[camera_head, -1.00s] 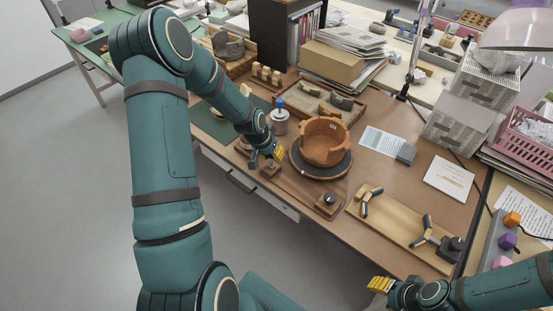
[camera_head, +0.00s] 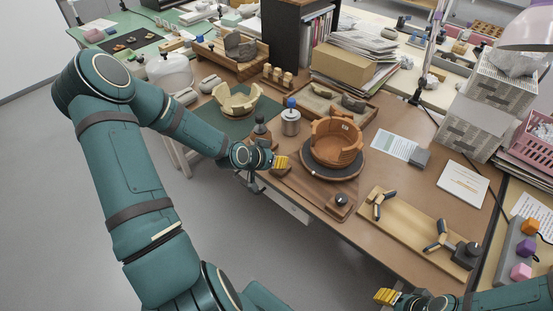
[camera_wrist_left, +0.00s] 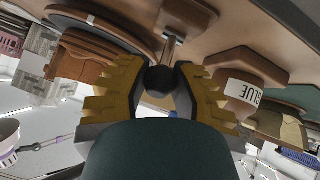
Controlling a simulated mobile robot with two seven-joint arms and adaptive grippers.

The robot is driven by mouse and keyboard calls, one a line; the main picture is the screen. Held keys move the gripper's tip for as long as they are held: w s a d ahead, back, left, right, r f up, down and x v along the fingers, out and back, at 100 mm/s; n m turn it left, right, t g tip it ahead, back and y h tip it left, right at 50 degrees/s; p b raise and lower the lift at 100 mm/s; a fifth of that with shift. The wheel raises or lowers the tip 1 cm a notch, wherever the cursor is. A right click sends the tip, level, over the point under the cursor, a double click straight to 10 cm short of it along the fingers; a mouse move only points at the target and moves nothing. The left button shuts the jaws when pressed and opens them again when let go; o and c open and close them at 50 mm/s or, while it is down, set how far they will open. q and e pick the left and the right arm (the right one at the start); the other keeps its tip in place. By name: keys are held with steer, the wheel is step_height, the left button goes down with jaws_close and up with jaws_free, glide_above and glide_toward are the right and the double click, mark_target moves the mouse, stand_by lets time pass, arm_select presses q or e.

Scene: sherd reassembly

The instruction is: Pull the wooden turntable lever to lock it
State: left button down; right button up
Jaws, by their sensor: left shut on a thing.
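The turntable (camera_head: 312,172) is a dark round disc on the brown table, with a reassembled orange-brown pot (camera_head: 337,143) standing on it. My left gripper (camera_head: 282,163) is low at the turntable's left side. In the left wrist view, its yellow fingers are closed around a dark round knob (camera_wrist_left: 160,78). A thin metal stem (camera_wrist_left: 171,48) shows beyond the knob; the rest of the lever is hidden or hard to make out. The pot's edge (camera_wrist_left: 85,55) and the turntable (camera_wrist_left: 100,30) also show there. My right gripper (camera_head: 386,297) is at the bottom edge, its fingertips unclear.
A wooden block with a black knob (camera_head: 341,200) is in front of the turntable. A labelled bottle (camera_wrist_left: 243,88) stands close beside my left gripper. A metal can with a blue top (camera_head: 291,120) and a sherd tray (camera_head: 313,109) are behind. A wooden board with clamps (camera_head: 405,232) lies right.

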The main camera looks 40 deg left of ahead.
arm_select(q)
steer(key=shift+s+f, duration=0.1)
stand_by(0.4)
steer(key=c, duration=0.7)
jaws_free()
steer(key=shift+v, duration=6)
